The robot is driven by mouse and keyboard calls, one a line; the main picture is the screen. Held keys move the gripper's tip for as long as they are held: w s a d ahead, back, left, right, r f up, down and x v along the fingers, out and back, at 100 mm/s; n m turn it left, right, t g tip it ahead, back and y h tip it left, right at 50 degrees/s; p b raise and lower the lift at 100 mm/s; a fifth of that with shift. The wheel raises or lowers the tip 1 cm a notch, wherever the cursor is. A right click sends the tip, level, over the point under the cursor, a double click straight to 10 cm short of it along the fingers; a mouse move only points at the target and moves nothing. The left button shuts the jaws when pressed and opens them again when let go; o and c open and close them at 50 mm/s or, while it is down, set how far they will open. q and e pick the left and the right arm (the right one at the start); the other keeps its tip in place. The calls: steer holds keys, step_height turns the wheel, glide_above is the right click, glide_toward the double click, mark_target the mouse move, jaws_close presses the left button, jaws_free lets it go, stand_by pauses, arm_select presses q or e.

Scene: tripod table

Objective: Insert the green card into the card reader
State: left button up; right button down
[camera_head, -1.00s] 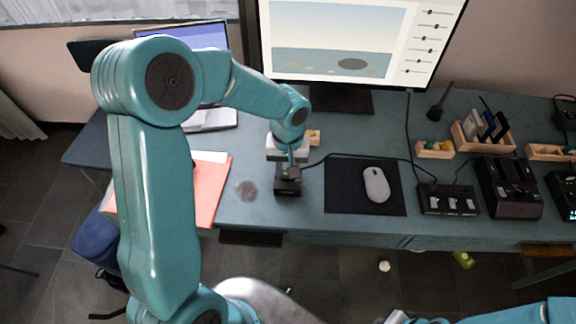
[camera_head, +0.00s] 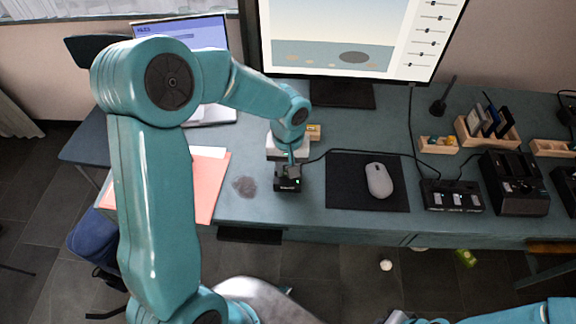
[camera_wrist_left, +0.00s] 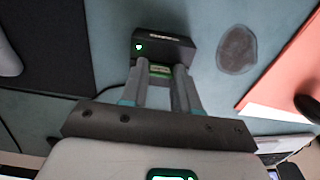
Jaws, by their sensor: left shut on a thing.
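The card reader (camera_head: 288,185) is a small black box near the front edge of the table, with a lit green light. It also shows in the left wrist view (camera_wrist_left: 172,48), again with the green light on. My left gripper (camera_wrist_left: 160,74) is shut on the green card (camera_wrist_left: 160,70), a thin green strip between its fingertips right at the reader's edge. The card's far end is hidden and appears to be in the reader's slot. In the head view the left gripper (camera_head: 291,163) points down at the reader and hides the card. The right gripper's fingers are out of view.
A black mat with a mouse (camera_head: 379,180) lies right of the reader. Black devices (camera_head: 451,196) and wooden holders (camera_head: 487,131) stand farther right. An orange folder (camera_head: 208,188) and a dark round patch (camera_head: 245,187) lie left. The monitor (camera_head: 352,40) stands behind.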

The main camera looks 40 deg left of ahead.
arm_select(q)
steer(key=o, duration=1.1)
step_height(320, 180, up, 16)
steer(key=shift+r+p, duration=0.15)
steer(key=shift+p, duration=0.5)
